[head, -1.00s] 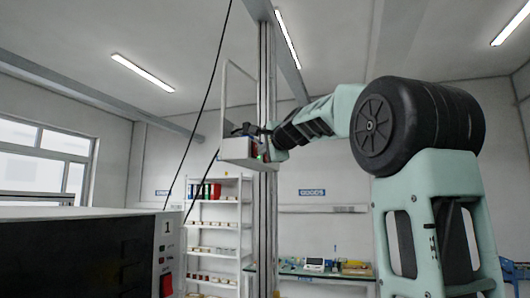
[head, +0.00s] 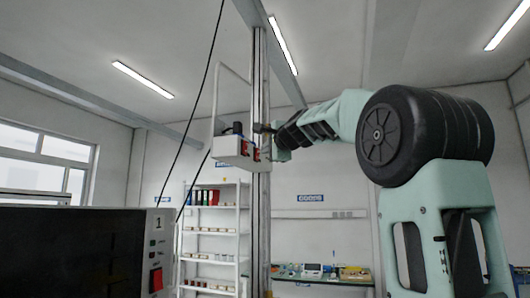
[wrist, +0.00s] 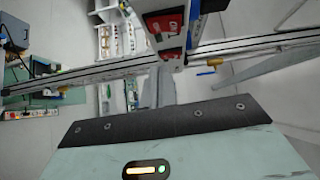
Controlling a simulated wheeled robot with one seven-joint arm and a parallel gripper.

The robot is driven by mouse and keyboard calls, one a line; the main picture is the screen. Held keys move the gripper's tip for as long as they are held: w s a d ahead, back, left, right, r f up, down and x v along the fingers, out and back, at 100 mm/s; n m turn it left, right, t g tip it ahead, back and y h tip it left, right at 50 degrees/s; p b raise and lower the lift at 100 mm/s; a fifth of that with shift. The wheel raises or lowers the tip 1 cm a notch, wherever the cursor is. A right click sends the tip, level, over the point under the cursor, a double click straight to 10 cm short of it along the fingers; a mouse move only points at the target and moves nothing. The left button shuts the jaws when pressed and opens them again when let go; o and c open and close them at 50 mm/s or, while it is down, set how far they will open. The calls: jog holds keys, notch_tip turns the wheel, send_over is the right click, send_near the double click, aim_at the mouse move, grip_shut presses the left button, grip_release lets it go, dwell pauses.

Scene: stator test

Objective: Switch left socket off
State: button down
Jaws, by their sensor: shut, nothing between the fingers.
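The socket box (head: 232,148), light grey, is fixed on the metal column above the shelf. Two red parts show on its right side, a left one (head: 245,148) and a right one (head: 257,155). In the head view the fingertips are too small to make out. The switch state is not readable.
The metal column (head: 261,205) stands right beside the box, and a black cable hangs to its left. A dark-fronted instrument (head: 70,250) with a red switch (head: 155,280) fills the lower left. A shelf (head: 210,235) and a workbench (head: 320,276) stand behind.

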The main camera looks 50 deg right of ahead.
jog(key=f+b+v, duration=0.1)
jog(key=b+v, duration=0.1)
jog(key=v, duration=0.6)
jog(key=shift+s+a+b, duration=0.25)
jog(key=shift+a+b, duration=0.1)
